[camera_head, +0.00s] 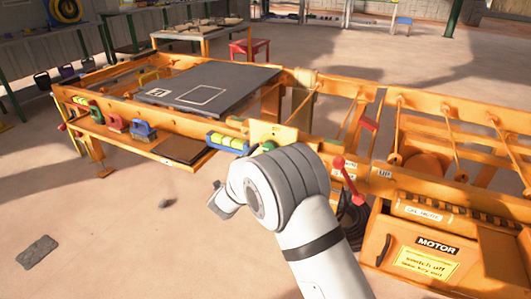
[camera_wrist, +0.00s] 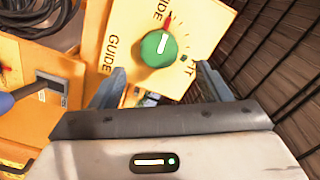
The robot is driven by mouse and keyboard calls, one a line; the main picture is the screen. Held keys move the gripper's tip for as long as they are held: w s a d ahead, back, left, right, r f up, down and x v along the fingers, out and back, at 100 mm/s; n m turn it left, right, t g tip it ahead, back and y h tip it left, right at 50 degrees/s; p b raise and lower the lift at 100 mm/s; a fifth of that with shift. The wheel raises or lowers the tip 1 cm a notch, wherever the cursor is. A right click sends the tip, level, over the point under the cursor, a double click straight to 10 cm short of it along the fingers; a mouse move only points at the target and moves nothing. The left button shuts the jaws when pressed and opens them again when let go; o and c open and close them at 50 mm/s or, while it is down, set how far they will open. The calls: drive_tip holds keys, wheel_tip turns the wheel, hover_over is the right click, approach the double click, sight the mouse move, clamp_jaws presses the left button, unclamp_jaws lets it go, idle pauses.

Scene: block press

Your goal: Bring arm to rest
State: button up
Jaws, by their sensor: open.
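My arm reaches up from the bottom of the head view, with my gripper (camera_head: 222,200) at its end, in front of the orange press machine (camera_head: 185,125). In the wrist view my gripper (camera_wrist: 160,85) has its two fingers spread apart with nothing between them. Beyond the fingers is a yellow panel (camera_wrist: 205,20) with a green round knob (camera_wrist: 158,48), marked GUIDE and FIT. The knob's white mark points up and slightly right. The gripper appears apart from the knob. In the head view the arm partly hides the panel and knob.
A red-knobbed lever (camera_head: 345,168) stands right of my arm. The motor box (camera_head: 425,255) is at the lower right. Colored blocks (camera_head: 115,123) stand on the machine's front shelf (camera_head: 125,140). Open floor (camera_head: 110,225) lies at the lower left, with a grey slab (camera_head: 37,252) on it.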

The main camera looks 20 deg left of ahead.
drive_tip(key=shift+s, duration=0.75)
drive_tip(key=w+d+r+n+g+y+p, duration=0.1)
drive_tip(key=d+r+n+g+y+p, duration=0.25)
drive_tip(key=d+r+p, duration=0.6)
drive_tip(key=d+r+n+g+y+p, duration=0.3)
drive_tip(key=d+r, duration=0.4)
drive_tip(key=r, duration=0.7)
drive_tip(key=s+d+r+n+g+h+p, duration=0.1)
drive_tip(key=s+d+r+n+g+p, duration=0.1)
drive_tip(key=s+d, duration=0.7)
drive_tip(key=s+d+r+n+g+h+p, duration=0.2)
drive_tip(key=s+d+r+g+p, duration=0.2)
drive_tip(key=s+d+p, duration=0.3)
drive_tip(key=s+d+r+n+g+h+p, duration=0.2)
drive_tip(key=s+d+p, duration=0.3)
drive_tip(key=s+d, duration=0.6)
drive_tip(key=s+r+g, duration=0.1)
drive_tip(key=s, duration=0.3)
drive_tip(key=shift+s+d+r+n, duration=0.15)
drive_tip(key=shift+d+r+n, duration=0.15)
drive_tip(key=shift+r+n, duration=0.1)
